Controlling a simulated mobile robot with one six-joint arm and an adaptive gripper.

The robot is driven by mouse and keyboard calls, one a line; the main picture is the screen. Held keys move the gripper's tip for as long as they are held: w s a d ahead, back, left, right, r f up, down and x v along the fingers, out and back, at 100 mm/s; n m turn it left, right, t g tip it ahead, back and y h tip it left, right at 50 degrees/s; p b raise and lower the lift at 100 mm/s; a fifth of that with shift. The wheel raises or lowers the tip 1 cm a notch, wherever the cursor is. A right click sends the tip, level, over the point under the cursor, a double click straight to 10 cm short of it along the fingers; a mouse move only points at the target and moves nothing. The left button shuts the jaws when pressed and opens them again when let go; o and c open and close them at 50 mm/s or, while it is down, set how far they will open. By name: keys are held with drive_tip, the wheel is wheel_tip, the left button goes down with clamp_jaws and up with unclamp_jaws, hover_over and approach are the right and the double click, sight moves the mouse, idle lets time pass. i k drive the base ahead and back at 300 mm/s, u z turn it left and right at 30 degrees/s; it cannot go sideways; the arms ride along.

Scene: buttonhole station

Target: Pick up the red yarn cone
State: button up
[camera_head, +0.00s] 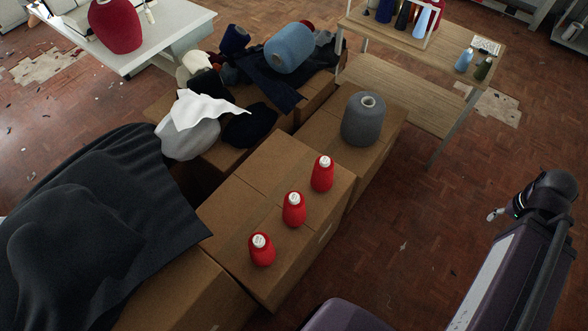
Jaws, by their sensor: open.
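Three small red yarn cones with white tops stand upright in a row on a cardboard box (310,165): a near one (262,252), a middle one (293,211) and a far one (322,175). A much larger dark red cone (116,26) stands on the white table at the upper left. My gripper (497,214) shows only in part at the right edge, dark with a pale tip. It is open, well to the right of the box, and touches none of the cones.
A grey cone (363,120) stands on the box behind. A blue cone (289,48) and dark cloths lie farther back. Dark fabric (95,235) covers boxes at left. A wooden shelf table (420,90) stands upper right. Bare parquet floor (420,230) lies right of the boxes.

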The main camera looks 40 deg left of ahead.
sight(322, 178)
drive_tip(key=u, duration=1.55)
drive_tip(key=k, duration=1.05)
drive_tip(key=i, duration=0.8)
drive_tip(key=u, duration=0.05)
